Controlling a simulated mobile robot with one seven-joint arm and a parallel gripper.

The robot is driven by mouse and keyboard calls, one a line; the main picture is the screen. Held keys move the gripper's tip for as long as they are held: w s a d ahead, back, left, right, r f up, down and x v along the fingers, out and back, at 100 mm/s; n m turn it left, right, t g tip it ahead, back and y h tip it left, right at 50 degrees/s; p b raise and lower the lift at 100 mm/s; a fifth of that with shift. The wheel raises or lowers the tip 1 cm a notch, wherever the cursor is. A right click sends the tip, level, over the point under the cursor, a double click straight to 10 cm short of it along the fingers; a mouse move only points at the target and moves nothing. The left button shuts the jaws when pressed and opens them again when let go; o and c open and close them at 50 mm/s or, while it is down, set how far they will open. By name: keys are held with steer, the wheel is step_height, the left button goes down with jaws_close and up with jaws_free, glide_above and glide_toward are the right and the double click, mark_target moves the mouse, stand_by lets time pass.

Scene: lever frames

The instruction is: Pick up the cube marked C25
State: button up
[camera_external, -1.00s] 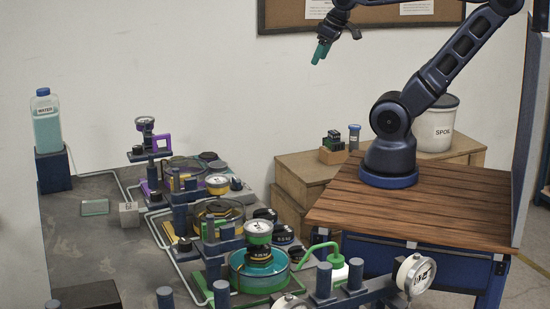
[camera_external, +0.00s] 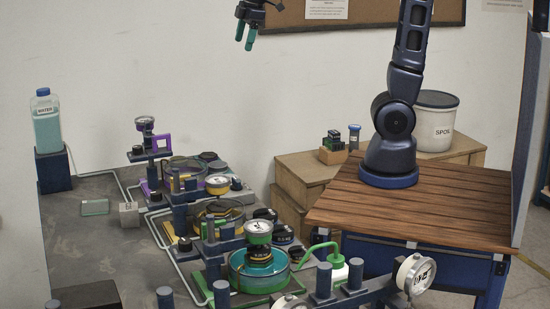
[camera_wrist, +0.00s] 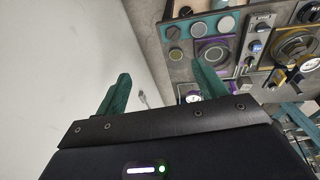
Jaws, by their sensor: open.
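A small light-grey cube (camera_external: 129,214) sits on the grey bench top at its left part, in the external view. It bears a dark marking too small to read for certain. My gripper (camera_external: 245,37) is high above the bench, up and to the right of the cube and well apart from it. Its two green fingers are spread and empty. They also show in the wrist view, where my gripper (camera_wrist: 161,70) has a clear gap between the fingertips. I cannot make out the cube in the wrist view.
A thin pipe (camera_external: 124,187) runs close by the cube. A glass plate (camera_external: 95,207) lies to its left. Posts, gauges and a green-rimmed round vessel (camera_external: 258,284) crowd the bench to the right. A water bottle (camera_external: 46,124) stands on a block at the back left.

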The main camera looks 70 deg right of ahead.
steer(key=w+a+f+n, duration=0.2)
steer(key=w+a+n, duration=0.45)
steer(key=a, duration=0.65)
steer(key=n+g+h, duration=0.1)
steer(key=n+g, duration=0.1)
steer(key=n, duration=0.8)
glide_above(129, 207)
step_height(129, 207, down, 21)
steer(key=shift+s+a+f+h, duration=0.2)
steer(key=shift+a+f+h, duration=0.15)
steer(key=shift+f, duration=0.2)
steer(key=f, duration=0.5)
steer(key=shift+w+d+f, duration=0.2)
steer(key=shift+d, duration=0.1)
steer(key=shift+w+d+f, duration=0.1)
steer(key=shift+f, duration=2.45)
steer(key=c, duration=1.2)
